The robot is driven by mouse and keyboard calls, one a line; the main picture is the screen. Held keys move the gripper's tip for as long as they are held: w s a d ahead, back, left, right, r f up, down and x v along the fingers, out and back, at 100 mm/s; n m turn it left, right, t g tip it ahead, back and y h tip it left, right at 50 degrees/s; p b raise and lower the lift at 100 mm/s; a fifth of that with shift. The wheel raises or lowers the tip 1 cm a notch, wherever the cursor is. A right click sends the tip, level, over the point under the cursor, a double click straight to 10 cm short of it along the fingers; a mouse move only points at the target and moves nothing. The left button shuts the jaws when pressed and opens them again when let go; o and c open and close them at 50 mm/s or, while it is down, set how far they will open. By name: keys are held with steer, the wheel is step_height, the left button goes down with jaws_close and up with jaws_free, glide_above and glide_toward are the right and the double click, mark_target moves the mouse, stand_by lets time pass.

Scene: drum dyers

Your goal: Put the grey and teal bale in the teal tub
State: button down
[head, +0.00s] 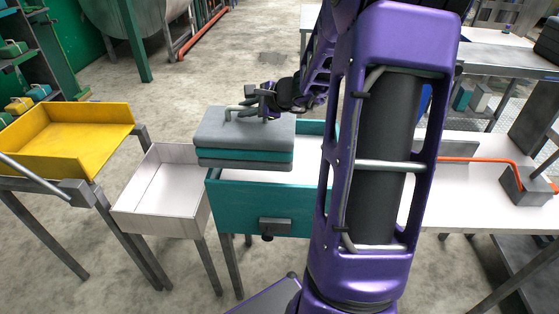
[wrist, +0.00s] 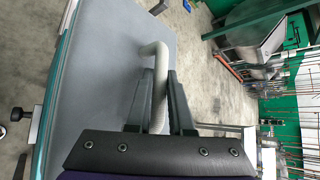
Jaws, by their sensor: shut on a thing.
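The grey and teal bale (head: 245,137) has grey and teal layers and a grey handle on top. In the head view it is level above the left part of the teal tub (head: 270,222), its lower edge near the tub's rim; I cannot tell whether it touches. My gripper (head: 268,98) is at the bale's top, shut on its handle. In the wrist view the handle (wrist: 155,85) stands between the two dark fingers, with the bale's grey top (wrist: 105,70) to the left. My arm hides the tub's right part.
A white tray (head: 160,215) stands just left of the tub, and a yellow tray (head: 75,145) stands further left. A white table (head: 480,190) with an orange pipe (head: 480,160) is on the right. Shelves (head: 30,60) with small bales stand at the far left. Open floor lies behind the tub.

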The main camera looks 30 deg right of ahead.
steer(key=d, duration=0.2)
steer(key=s+d, duration=0.1)
steer(key=d, duration=0.5)
steer(key=shift+s+d+f, duration=0.1)
steer(key=shift+s+f, duration=0.1)
steer(key=shift+s, duration=0.2)
steer(key=shift+d+f+b, duration=0.1)
steer(key=shift+f+b, duration=0.6)
steer(key=shift+f, duration=4.4)
steer(key=c, duration=0.8)
jaws_free()
steer(key=shift+s, duration=0.1)
